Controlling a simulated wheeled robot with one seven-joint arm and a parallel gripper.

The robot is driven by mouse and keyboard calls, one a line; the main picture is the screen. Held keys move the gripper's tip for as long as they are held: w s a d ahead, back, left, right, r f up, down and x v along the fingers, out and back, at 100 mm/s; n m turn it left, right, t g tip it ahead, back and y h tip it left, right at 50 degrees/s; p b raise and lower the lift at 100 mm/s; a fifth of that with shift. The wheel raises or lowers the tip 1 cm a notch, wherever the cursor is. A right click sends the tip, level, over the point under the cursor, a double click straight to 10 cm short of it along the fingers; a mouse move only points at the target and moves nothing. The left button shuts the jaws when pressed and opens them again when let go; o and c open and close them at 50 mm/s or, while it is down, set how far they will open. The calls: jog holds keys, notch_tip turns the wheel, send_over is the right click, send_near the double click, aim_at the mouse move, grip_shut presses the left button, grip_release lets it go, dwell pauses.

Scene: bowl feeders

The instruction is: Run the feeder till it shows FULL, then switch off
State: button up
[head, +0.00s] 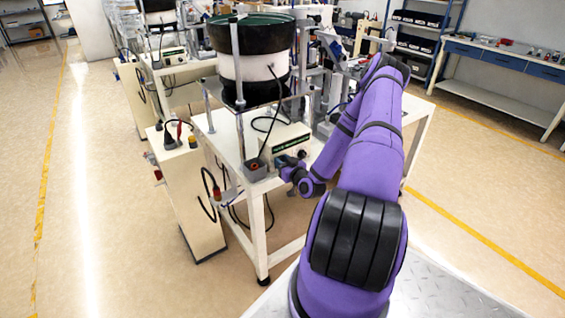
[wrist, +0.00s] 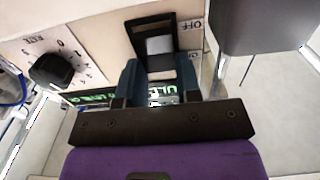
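The bowl feeder (head: 252,72), a dark green-rimmed bowl on a white drum, stands on a white table. Its controller box (head: 278,140) has a green strip and sits at the table's front edge. My gripper (head: 288,163) is at the box's front face. In the wrist view, my gripper (wrist: 159,76) has its two dark blue fingers apart, around the lower part of a black-framed rocker switch (wrist: 160,46) beside an OFF label (wrist: 191,25). Green letters on a dark display (wrist: 97,98) are partly hidden by the fingers; some look like "LEVEL" and "ULL". I cannot tell whether fingers touch the switch.
A black knob (wrist: 51,70) with a numbered scale is left of the switch in the wrist view. A grey box (head: 256,169) is beside the controller. A cream cabinet (head: 190,190) with buttons stands left of the table. Open floor (head: 115,200) lies farther left.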

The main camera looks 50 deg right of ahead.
jog(key=shift+s+f+t+h, duration=0.15)
jog(key=shift+f+t+h, duration=0.15)
jog(key=shift+t, duration=0.85)
jog(key=shift+s+f+t+h, duration=0.1)
jog(key=shift+f+t+h, duration=0.15)
jog(key=shift+t, duration=0.9)
jog(key=o, duration=0.9)
jog(key=shift+y, duration=0.25)
jog(key=shift+s+a, duration=0.1)
jog(key=v, duration=1)
jog(key=shift+s+a+f, duration=0.15)
jog(key=shift+s, duration=0.1)
